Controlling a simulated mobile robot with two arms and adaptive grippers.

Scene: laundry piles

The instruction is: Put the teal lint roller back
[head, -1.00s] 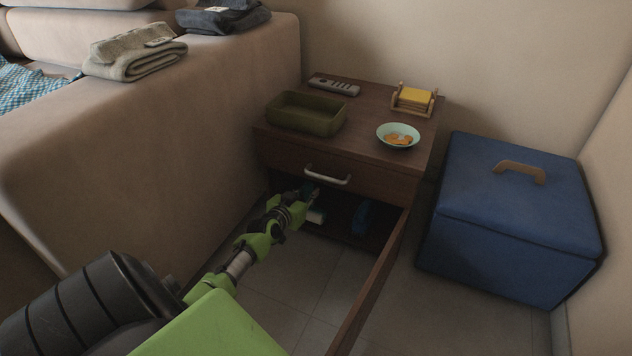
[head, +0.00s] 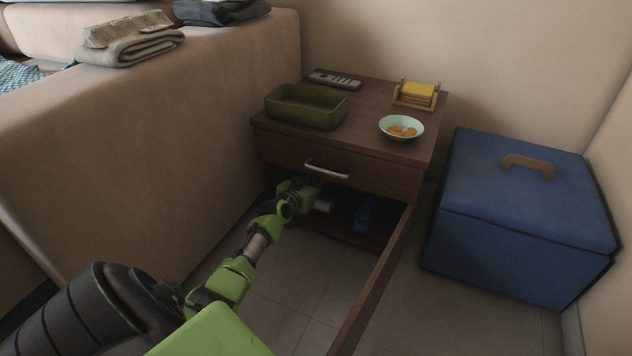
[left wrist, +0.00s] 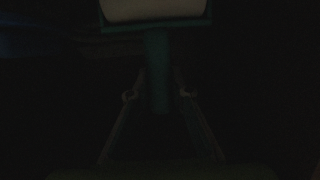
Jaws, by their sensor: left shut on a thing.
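The teal lint roller shows in the dark left wrist view (left wrist: 158,75), its pale roll at the top and its teal handle running down between my fingers. My left gripper (left wrist: 158,95) is shut on the handle. In the head view my left gripper (head: 304,194) is inside the open lower compartment of the brown side table (head: 385,178), under the drawer. A small pale and teal part of the roller (head: 324,204) shows just right of it; the rest is hidden. I cannot tell whether the roller touches the shelf. My right gripper is not in view.
A blue object (head: 365,214) lies in the compartment, right of the roller. The open door (head: 372,285) stands out toward me on the right. The sofa (head: 190,150) is close on the left. A blue storage box (head: 520,235) stands at the right.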

